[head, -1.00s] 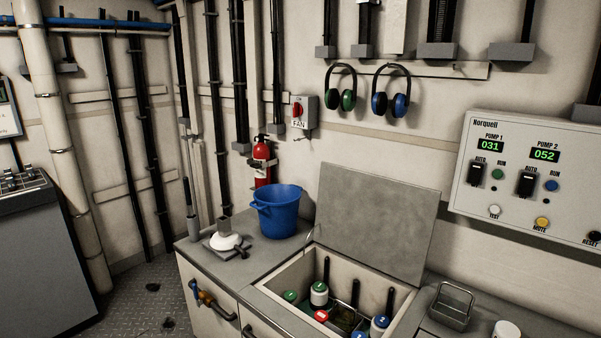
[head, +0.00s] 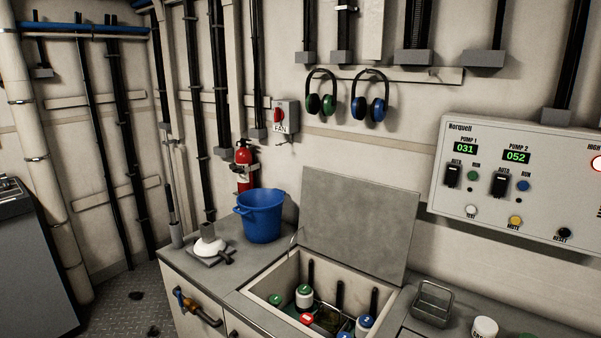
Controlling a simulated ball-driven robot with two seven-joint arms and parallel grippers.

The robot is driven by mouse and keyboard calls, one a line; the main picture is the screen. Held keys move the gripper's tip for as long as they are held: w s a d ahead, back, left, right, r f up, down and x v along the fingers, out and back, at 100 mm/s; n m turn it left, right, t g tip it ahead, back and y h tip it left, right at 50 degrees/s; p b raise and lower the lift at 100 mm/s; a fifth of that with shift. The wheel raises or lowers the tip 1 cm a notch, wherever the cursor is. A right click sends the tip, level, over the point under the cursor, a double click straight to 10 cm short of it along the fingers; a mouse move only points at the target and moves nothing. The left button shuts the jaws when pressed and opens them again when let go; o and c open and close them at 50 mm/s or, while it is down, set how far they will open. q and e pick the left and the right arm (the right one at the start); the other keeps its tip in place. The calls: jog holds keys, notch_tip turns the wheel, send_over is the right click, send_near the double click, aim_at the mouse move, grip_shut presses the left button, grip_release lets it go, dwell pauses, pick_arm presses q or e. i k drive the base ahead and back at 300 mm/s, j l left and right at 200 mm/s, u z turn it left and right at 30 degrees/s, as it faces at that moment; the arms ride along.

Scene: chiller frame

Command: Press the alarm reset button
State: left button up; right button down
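The alarm reset button is the black round button (head: 564,232) marked RESET, low on the right part of the pale Norquell control panel (head: 480,223) in the head view. To its left on the panel are a yellow MUTE button (head: 515,220) and a white TEST button (head: 471,211). A round light with a red rim (head: 597,163), beside lettering that starts HIGH, is cut by the right edge. Neither of my grippers shows in the head view, and nothing covers the reset button.
Below the panel is a counter with a wire basket (head: 432,303) and a white-lidded jar (head: 484,328). A chest with its lid raised (head: 358,220) holds several bottles. A blue bucket (head: 262,217) stands left of it. The wall space before the panel looks clear.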

aim_at(565, 233)
jog(key=z, duration=1.3)
